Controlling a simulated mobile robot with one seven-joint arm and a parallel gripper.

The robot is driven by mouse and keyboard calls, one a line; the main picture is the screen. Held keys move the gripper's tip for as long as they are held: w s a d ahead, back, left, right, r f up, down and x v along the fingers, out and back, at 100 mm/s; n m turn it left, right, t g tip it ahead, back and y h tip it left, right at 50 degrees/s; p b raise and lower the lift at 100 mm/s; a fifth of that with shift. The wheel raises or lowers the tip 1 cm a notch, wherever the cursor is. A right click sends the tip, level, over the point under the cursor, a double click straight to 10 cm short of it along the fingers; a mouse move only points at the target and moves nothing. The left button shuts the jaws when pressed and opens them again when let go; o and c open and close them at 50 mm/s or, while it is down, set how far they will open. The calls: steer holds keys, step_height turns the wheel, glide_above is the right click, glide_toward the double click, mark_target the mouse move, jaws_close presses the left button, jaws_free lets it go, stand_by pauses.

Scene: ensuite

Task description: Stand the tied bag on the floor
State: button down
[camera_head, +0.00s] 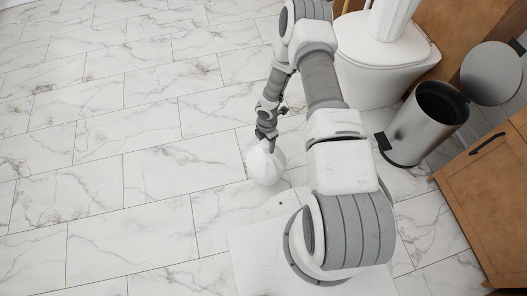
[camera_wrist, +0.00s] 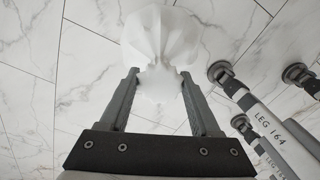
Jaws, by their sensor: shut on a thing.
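The tied bag (camera_head: 265,164) is white and rounded, with a gathered top. In the head view it is at or very near the tiled floor; I cannot tell whether it touches. My gripper (camera_head: 268,140) points down at the bag's top and is shut on its gathered neck. In the wrist view the bag (camera_wrist: 160,45) shows beyond the fingers, with its neck between the fingertips of my gripper (camera_wrist: 160,75). The underside of the bag is hidden.
An open metal bin (camera_head: 428,118) with its round lid (camera_head: 491,73) raised stands at the right. A white toilet (camera_head: 385,55) is behind my arm. A wooden cabinet (camera_head: 490,190) is at the right edge. The marble-tiled floor (camera_head: 110,150) on the left is clear.

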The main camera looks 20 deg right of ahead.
mark_target(264, 152)
steer(key=shift+s+a+f, duration=0.15)
steer(key=shift+a+f, duration=0.3)
steer(key=shift+a, duration=0.2)
steer(key=shift+f+b, duration=1.15)
steer(key=shift+f, duration=0.8)
steer(key=shift+r, duration=0.1)
steer(key=shift+c, duration=0.5)
jaws_free()
steer(key=shift+f, duration=0.2)
steer(key=shift+r, duration=0.15)
